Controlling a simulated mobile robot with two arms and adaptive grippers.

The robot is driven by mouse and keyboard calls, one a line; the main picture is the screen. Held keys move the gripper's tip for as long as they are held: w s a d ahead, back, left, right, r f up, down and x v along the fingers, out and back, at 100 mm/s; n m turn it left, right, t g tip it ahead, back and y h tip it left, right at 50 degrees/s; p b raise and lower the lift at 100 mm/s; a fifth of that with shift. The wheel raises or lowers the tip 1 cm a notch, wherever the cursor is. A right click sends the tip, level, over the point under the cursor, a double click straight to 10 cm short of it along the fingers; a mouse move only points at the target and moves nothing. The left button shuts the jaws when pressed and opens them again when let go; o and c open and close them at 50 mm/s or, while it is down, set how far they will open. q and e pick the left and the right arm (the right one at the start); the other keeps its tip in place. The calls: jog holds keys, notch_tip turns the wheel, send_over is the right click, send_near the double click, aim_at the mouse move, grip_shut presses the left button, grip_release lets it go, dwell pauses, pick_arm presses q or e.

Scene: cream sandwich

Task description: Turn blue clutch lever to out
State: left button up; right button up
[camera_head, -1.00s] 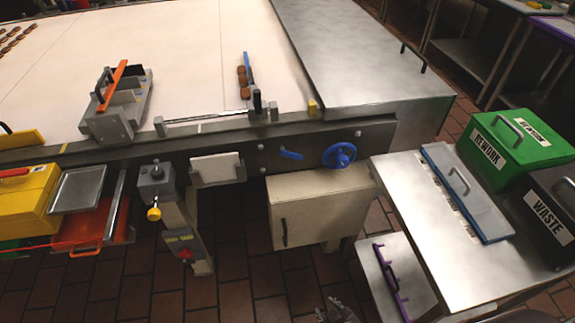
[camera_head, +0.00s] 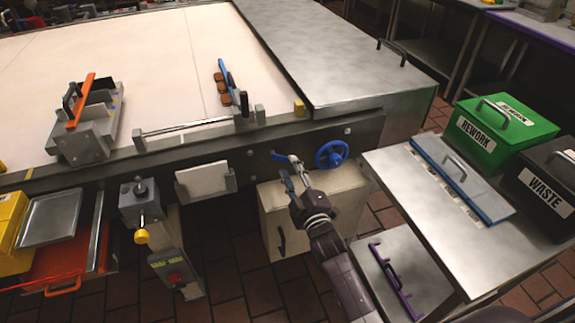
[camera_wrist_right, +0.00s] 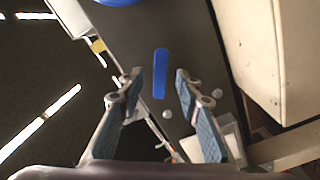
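The blue clutch lever (camera_head: 279,157) is a short blue bar on the grey side panel of the conveyor, left of the blue handwheel (camera_head: 331,154). My right gripper (camera_head: 288,171) is in front of the panel, just below and beside the lever in the head view. In the right wrist view the lever (camera_wrist_right: 160,73) stands between the open fingertips (camera_wrist_right: 158,80) and a little beyond them, apart from both. The fingers hold nothing. My left gripper is not in view.
A cream cabinet (camera_head: 345,205) sits below the panel. A steel table (camera_head: 400,165) with the green rework box (camera_head: 510,150) and black waste box (camera_head: 530,175) stands right. A control post with a yellow knob (camera_head: 141,236) stands left.

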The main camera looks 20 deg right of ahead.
jog(key=shift+w, duration=1.15)
grip_shut()
